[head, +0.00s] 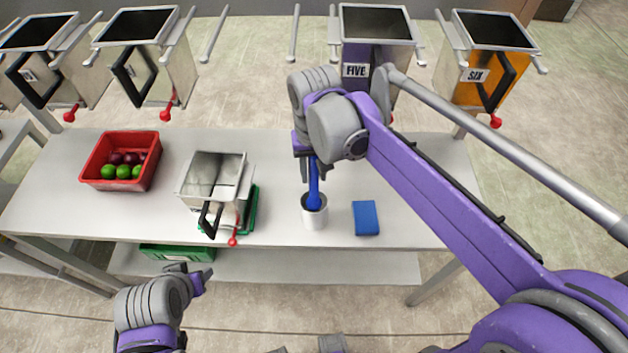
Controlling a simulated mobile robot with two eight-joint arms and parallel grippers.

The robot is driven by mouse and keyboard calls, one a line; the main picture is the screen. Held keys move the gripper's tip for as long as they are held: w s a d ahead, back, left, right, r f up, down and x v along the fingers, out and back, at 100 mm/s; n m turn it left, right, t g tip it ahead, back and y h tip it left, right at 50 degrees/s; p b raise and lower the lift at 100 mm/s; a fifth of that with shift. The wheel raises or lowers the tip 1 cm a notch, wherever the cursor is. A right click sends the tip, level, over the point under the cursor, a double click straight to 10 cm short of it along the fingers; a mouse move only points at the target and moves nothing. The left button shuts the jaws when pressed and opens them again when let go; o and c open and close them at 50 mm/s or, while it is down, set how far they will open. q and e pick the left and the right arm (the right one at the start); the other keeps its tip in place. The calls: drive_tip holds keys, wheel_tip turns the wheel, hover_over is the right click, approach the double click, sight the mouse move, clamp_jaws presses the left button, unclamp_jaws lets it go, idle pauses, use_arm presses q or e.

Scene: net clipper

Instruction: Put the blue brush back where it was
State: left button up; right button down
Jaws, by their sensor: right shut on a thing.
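The blue brush (314,188) is upright, its lower end at the mouth of a white cup (315,217) on the table. My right gripper (312,170) is shut on the upper part of the brush, directly above the cup. Whether the brush touches the cup's bottom is hidden. My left gripper (188,272) is in front of the table at the lower left, away from the brush. Its fingers are too small and turned to show whether they are open.
On the grey table (280,160) are a blue sponge (366,218) right of the cup, a metal container (212,178) with a black handle by a green tray (250,215), and a red crate (92,165) of fruit. Several metal bins (375,55) hang behind. A green crate (165,252) is below.

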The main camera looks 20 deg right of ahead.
sight(314, 182)
drive_tip(key=shift+f, duration=1.85)
drive_tip(key=c, duration=1)
unclamp_jaws()
drive_tip(key=shift+f, duration=0.1)
drive_tip(key=o, duration=0.5)
drive_tip(key=shift+c, duration=0.2)
drive_tip(key=shift+r, duration=0.25)
wheel_tip(314, 182, up, 12)
drive_tip(key=shift+p, duration=0.35)
